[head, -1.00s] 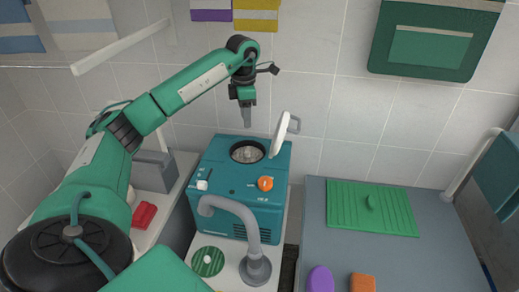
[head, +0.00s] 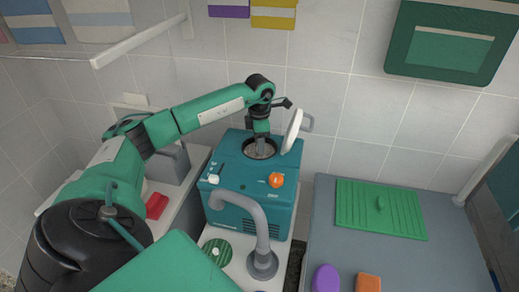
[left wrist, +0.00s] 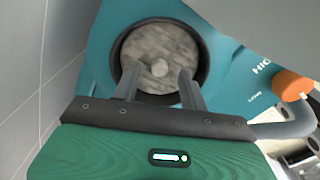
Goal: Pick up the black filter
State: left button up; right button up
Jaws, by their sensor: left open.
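A teal machine (head: 236,170) stands below my left arm with its round top opening uncovered. My left gripper (head: 260,151) points down into the opening. I cannot tell how close the fingertips are to the disc. My right gripper is out of view.
A white lid (head: 292,131) stands raised at the opening's right edge. An orange dial (head: 276,180) is on the machine's top. A grey curved tap (head: 262,240) and a green striped disc (head: 216,252) are in front. A green ribbed board (head: 365,210) lies on the right counter.

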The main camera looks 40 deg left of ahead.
pick_arm(q)
jog(key=shift+f, duration=0.75)
grip_shut()
